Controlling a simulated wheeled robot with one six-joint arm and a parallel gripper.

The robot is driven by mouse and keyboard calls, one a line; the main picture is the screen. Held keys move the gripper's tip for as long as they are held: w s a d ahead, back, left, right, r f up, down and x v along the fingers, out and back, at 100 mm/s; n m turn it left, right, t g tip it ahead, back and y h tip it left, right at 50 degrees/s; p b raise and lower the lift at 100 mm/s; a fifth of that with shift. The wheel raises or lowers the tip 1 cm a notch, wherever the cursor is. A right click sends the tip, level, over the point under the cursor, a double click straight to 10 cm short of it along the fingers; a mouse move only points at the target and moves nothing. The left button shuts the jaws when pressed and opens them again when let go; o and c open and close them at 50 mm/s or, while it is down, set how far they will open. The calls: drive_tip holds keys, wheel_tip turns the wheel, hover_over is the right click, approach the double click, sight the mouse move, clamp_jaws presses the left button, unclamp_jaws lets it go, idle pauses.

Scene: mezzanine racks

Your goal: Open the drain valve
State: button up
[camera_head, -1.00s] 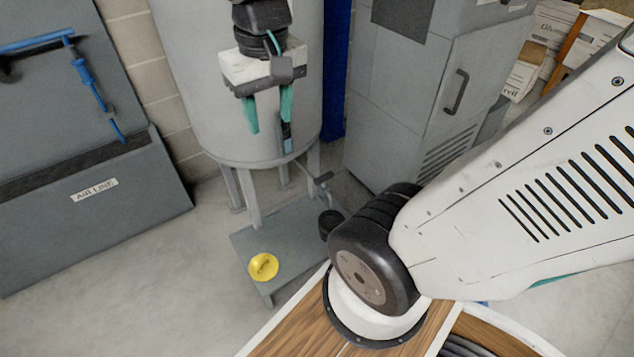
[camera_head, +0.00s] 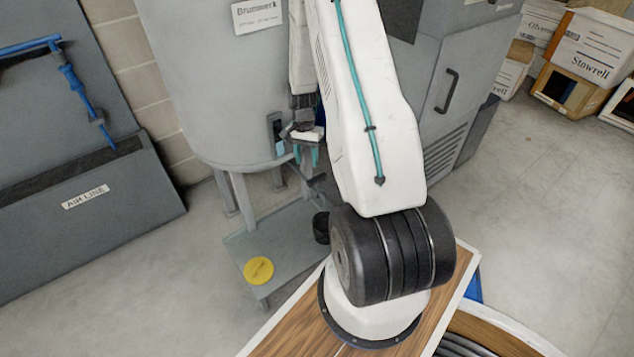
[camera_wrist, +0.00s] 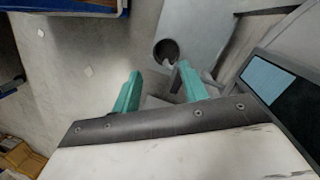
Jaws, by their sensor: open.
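The grey tank (camera_head: 215,90) stands on legs, with the drain valve (camera_head: 318,181) low on its right side, partly hidden by my arm. In the wrist view the valve's grey lever and pipe (camera_wrist: 178,80) show beyond the fingers, close to the right fingertip; I cannot tell whether they touch. My gripper (camera_head: 307,155) points down beside the tank's lower edge, just above the valve. Its two teal fingers also show in the wrist view (camera_wrist: 160,74), apart, with nothing held between them. How far the valve is turned is not clear.
A dark cup (camera_head: 321,228) stands below the valve on a grey platform (camera_head: 285,232), with a yellow disc (camera_head: 259,270) near its front. A grey cabinet (camera_head: 455,90) stands close on the right. Open floor (camera_head: 540,220) lies further right; boxes (camera_head: 590,50) are at the back.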

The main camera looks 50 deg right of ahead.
drive_tip(key=d+f+m, duration=0.3)
drive_tip(key=d+f, duration=0.2)
drive_tip(key=f, duration=0.3)
drive_tip(key=m+t+h, duration=0.1)
drive_tip(key=m+t, duration=0.1)
drive_tip(key=m, duration=0.1)
hover_over(317, 177)
wheel_tip(317, 177, down, 5)
drive_tip(key=shift+s+a, duration=0.15)
wheel_tip(317, 177, down, 6)
drive_tip(key=shift+f, duration=0.85)
clamp_jaws()
